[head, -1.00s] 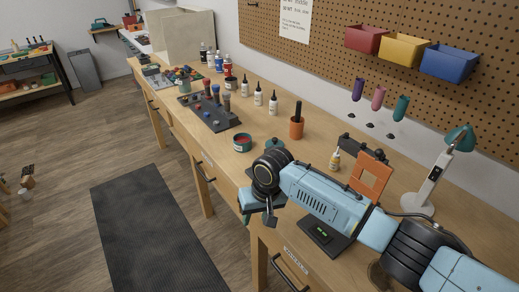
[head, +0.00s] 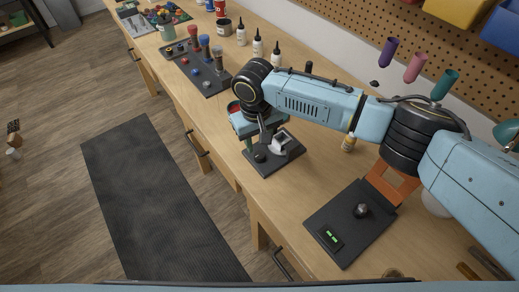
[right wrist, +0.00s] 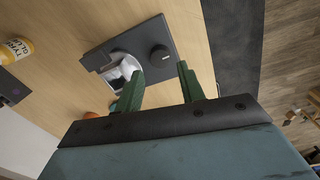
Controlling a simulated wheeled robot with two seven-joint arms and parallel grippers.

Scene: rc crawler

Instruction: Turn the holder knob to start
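The holder is a dark square base (head: 287,158) on the bench near its front edge, with a pale grey cradle (head: 280,144) on it. A round black knob (head: 260,157) sits at the base's front left. In the right wrist view the knob (right wrist: 160,55) stands just beyond and between the green fingertips, with a small light mark on its face. My right gripper (head: 258,142) is over the base. In the right wrist view my right gripper (right wrist: 159,75) is open and empty, with no visible contact with the knob. My left gripper is not in view.
A black panel (head: 340,235) with a green display and its own grey knob (head: 361,210) lies nearer, beside an orange plate (head: 391,184). A tool tray (head: 205,75) lies farther left. The wood between holder and panel is clear.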

